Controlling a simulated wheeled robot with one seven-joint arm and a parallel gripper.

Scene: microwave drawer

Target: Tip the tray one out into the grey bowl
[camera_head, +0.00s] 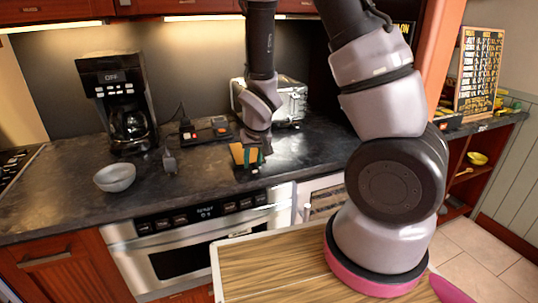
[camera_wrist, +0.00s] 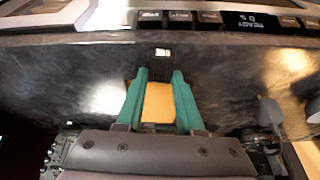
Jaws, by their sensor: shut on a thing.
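The grey bowl (camera_head: 115,177) stands upright on the dark counter at the left in the head view. My gripper (camera_head: 248,155), with green fingers, is over the counter to the right of the bowl and well apart from it. It is shut on a yellow block-like thing (camera_wrist: 158,102), seen between the fingers in the wrist view. A small dark piece with a pale spot (camera_wrist: 162,52) shows just beyond it. A dark tray (camera_head: 190,138) with several small things lies on the counter behind. I cannot tell whether the held thing came from it.
A coffee maker (camera_head: 120,105) stands behind the bowl. A small dark grey thing (camera_head: 169,160) lies between bowl and gripper. A shiny toaster (camera_head: 291,103) is behind my gripper. The oven (camera_head: 200,235) front lies below the counter edge. A wooden-topped surface (camera_head: 270,265) is nearest me.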

